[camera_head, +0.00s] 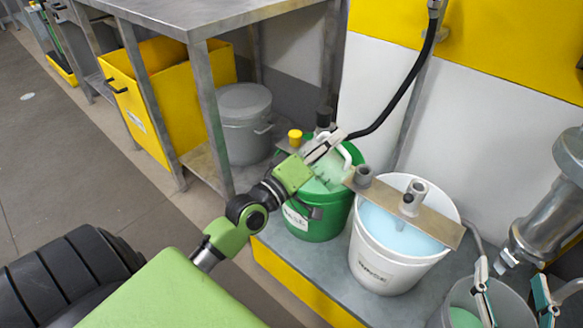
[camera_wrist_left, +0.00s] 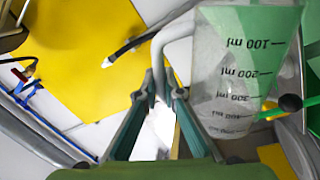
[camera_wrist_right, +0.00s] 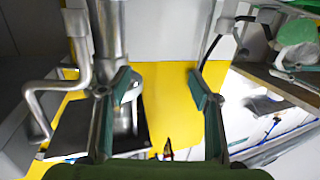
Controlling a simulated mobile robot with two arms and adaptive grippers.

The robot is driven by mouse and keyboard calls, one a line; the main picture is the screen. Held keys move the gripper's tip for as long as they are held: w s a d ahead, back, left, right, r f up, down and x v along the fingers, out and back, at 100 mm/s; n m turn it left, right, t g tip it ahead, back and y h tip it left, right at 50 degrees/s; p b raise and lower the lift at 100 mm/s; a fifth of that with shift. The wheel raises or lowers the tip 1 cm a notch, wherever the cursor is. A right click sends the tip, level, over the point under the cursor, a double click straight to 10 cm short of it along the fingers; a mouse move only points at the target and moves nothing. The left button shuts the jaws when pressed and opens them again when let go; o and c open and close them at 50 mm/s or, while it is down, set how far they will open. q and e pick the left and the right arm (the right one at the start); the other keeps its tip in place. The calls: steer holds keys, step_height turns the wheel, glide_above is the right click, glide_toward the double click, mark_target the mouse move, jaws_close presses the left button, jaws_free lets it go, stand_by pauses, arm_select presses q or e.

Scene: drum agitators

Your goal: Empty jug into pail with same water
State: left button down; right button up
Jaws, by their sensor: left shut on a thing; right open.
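My left gripper (camera_head: 326,147) is shut on the handle of a clear jug (camera_head: 328,176), held over the green pail (camera_head: 322,224) and tilted. In the left wrist view the jug (camera_wrist_left: 232,75) shows millilitre marks and a green tint toward its upper right; I cannot tell whether that is water or the pail behind. A white pail (camera_head: 378,262) of pale blue water stands to its right, with a board across its rim. A grey pail (camera_head: 432,322) at the bottom right holds green liquid (camera_head: 464,317). My right gripper (camera_head: 514,292) is open and empty above that pail's right side.
The pails stand on a grey platform (camera_head: 300,262) with a yellow front. A metal pipe fitting (camera_head: 548,222) hangs at the right, close to my right gripper. A black hose (camera_head: 408,85) runs down behind the pails. A lidded grey drum (camera_head: 243,125) and yellow bin (camera_head: 160,95) sit left.

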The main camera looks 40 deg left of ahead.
arm_select(q)
steer(key=shift+a, duration=0.15)
arm_select(e)
steer(key=shift+a+r+t, duration=0.1)
steer(key=shift+r+t, duration=0.2)
steer(key=shift+r, duration=0.35)
arm_select(q)
steer(key=shift+a+r+n, duration=0.2)
steer(key=shift+n, duration=0.3)
arm_select(e)
steer(key=shift+f, duration=0.1)
arm_select(q)
steer(key=shift+w+a+r+n+y, duration=0.1)
steer(key=shift+a+r+n+y, duration=0.2)
steer(key=shift+a+r+n, duration=0.3)
arm_select(e)
steer(key=shift+f, duration=0.55)
stand_by(1.0)
arm_select(q)
steer(key=shift+a+n, duration=0.25)
steer(key=shift+n, duration=0.05)
arm_select(e)
steer(key=shift+f+g, duration=0.25)
steer(key=shift+g, duration=0.25)
arm_select(q)
steer(key=shift+a, duration=0.2)
arm_select(e)
steer(key=shift+s+d+f, duration=0.15)
steer(key=shift+d+f, duration=0.1)
steer(key=shift+f, duration=0.15)
